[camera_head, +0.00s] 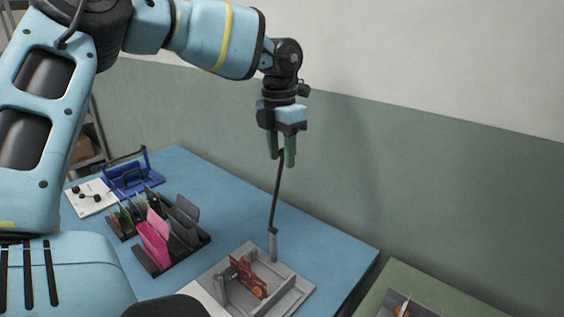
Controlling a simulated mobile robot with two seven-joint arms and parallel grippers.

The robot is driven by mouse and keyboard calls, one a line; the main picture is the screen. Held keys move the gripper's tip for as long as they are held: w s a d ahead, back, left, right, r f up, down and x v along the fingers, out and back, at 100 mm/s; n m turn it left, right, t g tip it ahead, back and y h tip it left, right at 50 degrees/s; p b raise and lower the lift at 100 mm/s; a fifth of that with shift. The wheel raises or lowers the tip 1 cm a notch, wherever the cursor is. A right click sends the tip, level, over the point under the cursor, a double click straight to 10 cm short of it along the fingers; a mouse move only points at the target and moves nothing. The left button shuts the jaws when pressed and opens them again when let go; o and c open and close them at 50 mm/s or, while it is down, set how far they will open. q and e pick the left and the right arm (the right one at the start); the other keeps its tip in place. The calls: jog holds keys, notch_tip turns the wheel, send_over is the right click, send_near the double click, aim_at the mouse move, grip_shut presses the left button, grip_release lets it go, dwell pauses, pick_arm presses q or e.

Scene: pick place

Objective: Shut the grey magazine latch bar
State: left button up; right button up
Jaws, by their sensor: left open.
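The latch bar (277,195) is a thin dark grey rod. It stands raised and nearly upright, leaning slightly right, from a short post at the back of a grey tray-like fixture (295,300). A reddish-brown part (248,277) sits inside the fixture. My left gripper (282,160) points down with its green fingers apart, at the bar's top end. The bar's tip shows between or just behind the fingertips; I cannot tell whether they touch it. My right gripper is not in view.
The fixture stands near the front right of a blue table (325,242). To its left are a dark rack (150,265) with pink and grey plates, a white board (90,198) and a blue frame (135,180). A green table (450,300) stands at right. A wall is behind.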

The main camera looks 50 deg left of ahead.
aim_at(277, 190)
pick_arm(q)
jog(key=shift+d+f, duration=0.1)
jog(key=shift+f, duration=1.3)
grip_shut()
